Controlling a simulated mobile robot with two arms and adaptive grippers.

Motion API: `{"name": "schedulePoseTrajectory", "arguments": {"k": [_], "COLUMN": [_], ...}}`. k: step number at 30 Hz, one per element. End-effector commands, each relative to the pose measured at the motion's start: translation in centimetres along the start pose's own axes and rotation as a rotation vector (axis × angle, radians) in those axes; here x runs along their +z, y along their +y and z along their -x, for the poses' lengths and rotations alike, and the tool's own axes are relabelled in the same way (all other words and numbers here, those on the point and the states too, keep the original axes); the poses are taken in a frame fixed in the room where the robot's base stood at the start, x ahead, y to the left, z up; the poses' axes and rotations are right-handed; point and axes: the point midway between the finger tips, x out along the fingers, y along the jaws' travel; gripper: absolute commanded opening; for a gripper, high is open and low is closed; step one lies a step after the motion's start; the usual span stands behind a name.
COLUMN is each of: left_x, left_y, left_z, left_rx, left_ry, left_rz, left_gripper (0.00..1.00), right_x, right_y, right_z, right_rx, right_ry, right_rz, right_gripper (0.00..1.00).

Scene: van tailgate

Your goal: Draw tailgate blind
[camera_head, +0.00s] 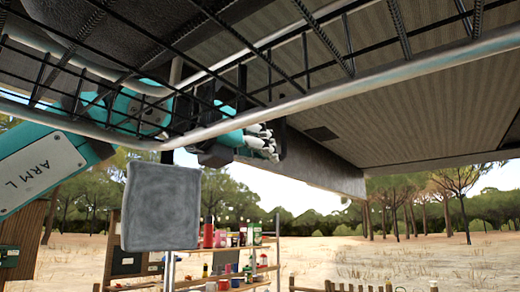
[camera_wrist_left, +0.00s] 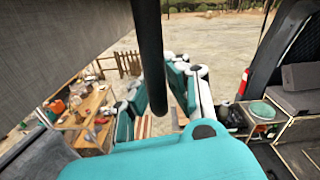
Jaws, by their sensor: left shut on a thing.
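A wide grey ribbed panel (camera_head: 400,95) spreads overhead in the head view, with a pale front edge hanging down. I cannot tell whether it is the blind or the raised tailgate. A grey surface (camera_wrist_left: 65,50) also fills the upper left of the left wrist view. My left gripper (camera_head: 266,140) is up under the panel near that edge, partly behind a black wire rack. The exact contact is hidden. My right gripper is in neither view.
The wire rack with its metal tube (camera_head: 350,82) crosses the head view close by. Shelves with cans (camera_head: 235,240) stand behind on sandy ground. The left wrist view shows a wooden table (camera_wrist_left: 85,115) and the van's side (camera_wrist_left: 290,50).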

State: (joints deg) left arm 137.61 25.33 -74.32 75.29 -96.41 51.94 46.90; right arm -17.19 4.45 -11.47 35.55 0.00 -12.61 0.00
Motion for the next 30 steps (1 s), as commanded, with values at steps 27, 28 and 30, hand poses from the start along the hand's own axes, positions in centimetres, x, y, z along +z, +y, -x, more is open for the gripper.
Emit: {"name": "schedulePoseTrajectory", "arguments": {"k": [27, 28, 30], "left_x": [-1.1, -1.1, -1.0], "left_y": [-4.6, -4.6, -4.6], "left_z": [0.0, 0.0, 0.0], "left_rx": [-0.001, -0.001, -0.001], "left_ry": [0.001, 0.001, 0.0], "left_rz": [-0.001, -0.001, -0.001], "left_gripper": [0.25, 0.29, 0.34], "right_x": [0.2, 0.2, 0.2], "right_y": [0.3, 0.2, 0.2], "right_z": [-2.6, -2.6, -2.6], "right_rx": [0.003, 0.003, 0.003], "right_ry": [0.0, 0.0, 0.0], "right_rz": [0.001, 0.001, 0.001], "right_gripper": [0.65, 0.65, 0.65]}}
